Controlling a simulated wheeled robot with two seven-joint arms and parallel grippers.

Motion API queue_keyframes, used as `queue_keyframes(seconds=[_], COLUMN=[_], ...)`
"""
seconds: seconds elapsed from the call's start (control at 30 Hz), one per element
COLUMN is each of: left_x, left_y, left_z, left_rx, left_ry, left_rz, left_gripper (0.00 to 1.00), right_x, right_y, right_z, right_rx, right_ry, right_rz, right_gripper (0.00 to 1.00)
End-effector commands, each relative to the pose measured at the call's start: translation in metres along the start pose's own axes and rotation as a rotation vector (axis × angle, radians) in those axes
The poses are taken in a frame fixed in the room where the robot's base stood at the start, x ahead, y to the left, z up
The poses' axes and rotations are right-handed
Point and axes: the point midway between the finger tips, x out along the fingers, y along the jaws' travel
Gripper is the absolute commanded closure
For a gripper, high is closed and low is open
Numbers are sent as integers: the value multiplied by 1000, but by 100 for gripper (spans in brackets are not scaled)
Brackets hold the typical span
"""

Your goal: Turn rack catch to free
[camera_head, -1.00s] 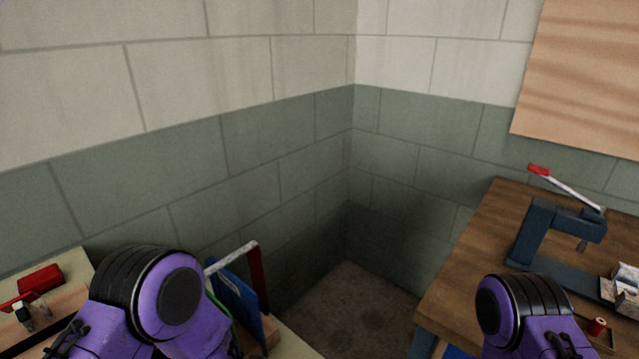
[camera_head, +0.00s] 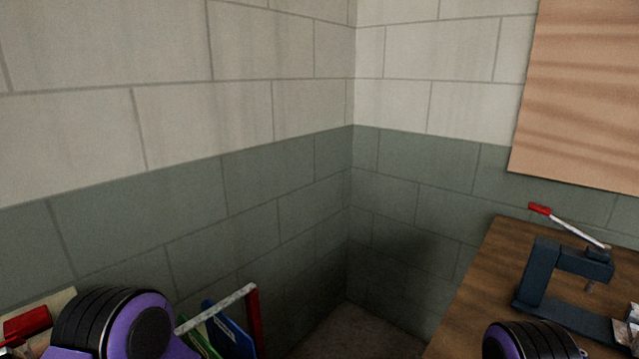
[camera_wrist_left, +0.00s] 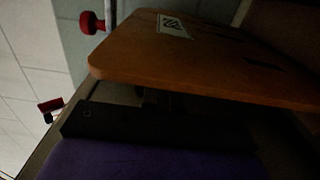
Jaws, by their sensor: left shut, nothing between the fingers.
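No part in view can be surely told as the rack catch. In the left wrist view a red round knob (camera_wrist_left: 92,23) shows at the top, beside an orange-brown board (camera_wrist_left: 135,52) with a white label. A smaller red piece (camera_wrist_left: 50,104) shows at the left. My left gripper (camera_wrist_left: 150,127) is shut and empty, a dark shape below the board; the picture is dim and its fingertips are hard to make out. In the head view only purple and black arm joints show, and both grippers are out of that picture.
A rack with a red and grey frame (camera_head: 253,315) holds a blue folder (camera_head: 229,330) at the lower left. A red item (camera_head: 26,323) lies left of it. A wooden bench (camera_head: 470,285) with a dark lever press (camera_head: 543,270) stands right. The floor corner between is clear.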

Motion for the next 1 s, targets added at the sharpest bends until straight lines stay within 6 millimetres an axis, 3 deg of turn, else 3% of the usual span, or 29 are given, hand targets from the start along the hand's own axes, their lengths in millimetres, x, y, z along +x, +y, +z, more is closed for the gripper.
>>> queue_keyframes(seconds=[0.77, 1.0], left_x=[0, 0], left_y=[12, 13], left_z=[-2, 6], left_rx=[2, 1], left_ry=[10, 7], left_rz=[2, 2], left_gripper=[100, 100], right_x=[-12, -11], right_y=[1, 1], right_z=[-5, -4], right_rx=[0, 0], right_ry=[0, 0], right_rz=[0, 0], right_gripper=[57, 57])
